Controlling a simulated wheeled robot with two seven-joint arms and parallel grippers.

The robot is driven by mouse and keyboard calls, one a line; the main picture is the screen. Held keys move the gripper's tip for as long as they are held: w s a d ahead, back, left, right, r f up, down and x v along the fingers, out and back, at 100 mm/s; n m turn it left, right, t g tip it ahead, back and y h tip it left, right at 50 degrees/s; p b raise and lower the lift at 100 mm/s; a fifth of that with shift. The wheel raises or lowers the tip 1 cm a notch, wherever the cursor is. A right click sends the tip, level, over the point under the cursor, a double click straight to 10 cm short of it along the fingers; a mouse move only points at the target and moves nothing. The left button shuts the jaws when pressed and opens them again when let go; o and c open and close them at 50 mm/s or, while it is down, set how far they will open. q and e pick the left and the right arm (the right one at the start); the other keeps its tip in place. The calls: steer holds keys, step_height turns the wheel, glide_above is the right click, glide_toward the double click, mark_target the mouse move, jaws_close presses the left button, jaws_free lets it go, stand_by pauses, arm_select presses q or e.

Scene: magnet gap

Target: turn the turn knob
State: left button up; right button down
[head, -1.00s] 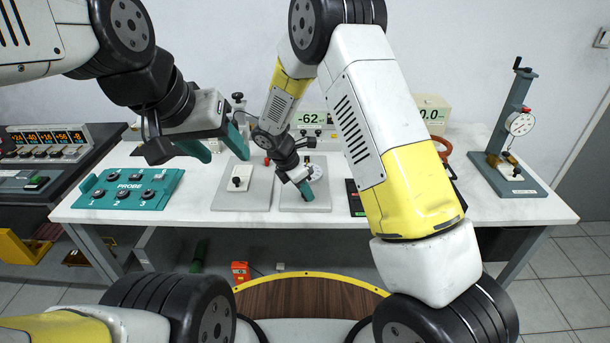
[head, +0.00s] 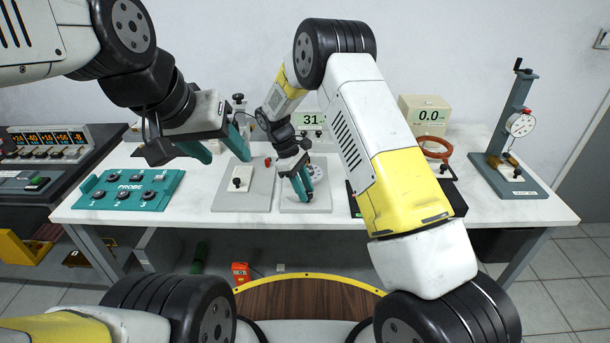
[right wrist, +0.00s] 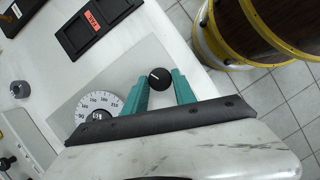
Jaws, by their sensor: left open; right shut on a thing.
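The turn knob (right wrist: 160,78) is small, round and black with a white pointer line. In the right wrist view it sits between the two teal fingers of my right gripper (right wrist: 159,90), which is shut on it. In the head view my right gripper (head: 303,187) reaches down to the front of a pale plate (head: 318,208) and hides the knob. A white dial (right wrist: 98,104) with printed numbers is beside the gripper on the same plate. My left gripper (head: 222,150) is open and empty, held above the left part of the table.
A display (head: 311,119) behind the plate reads about 31. Left of it are another pale plate (head: 225,202) and a teal PROBE box (head: 128,189). A display box (head: 428,113) reading 0.0, a red ring (head: 435,147) and a dial-gauge stand (head: 507,145) are to the right.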

steer(key=m+g, duration=0.1)
steer(key=m, duration=0.2)
steer(key=shift+w+m+y, duration=0.15)
steer(key=shift+m+y, duration=0.15)
steer(key=shift+y, duration=0.1)
steer(key=shift+w+d+m+g+y, duration=0.1)
steer(key=shift+m+g+y, duration=0.2)
steer(key=shift+m, duration=0.6)
steer(key=shift+d+m+g+y, duration=0.1)
steer(key=shift+m+g+y, duration=0.15)
steer(key=shift+m, duration=0.65)
steer(key=c, duration=1)
jaws_free()
steer(key=shift+r, duration=0.1)
steer(key=v, duration=0.7)
steer(key=shift+w+a+r, duration=0.1)
steer(key=shift+w+r, duration=0.05)
steer(key=shift+r, duration=0.15)
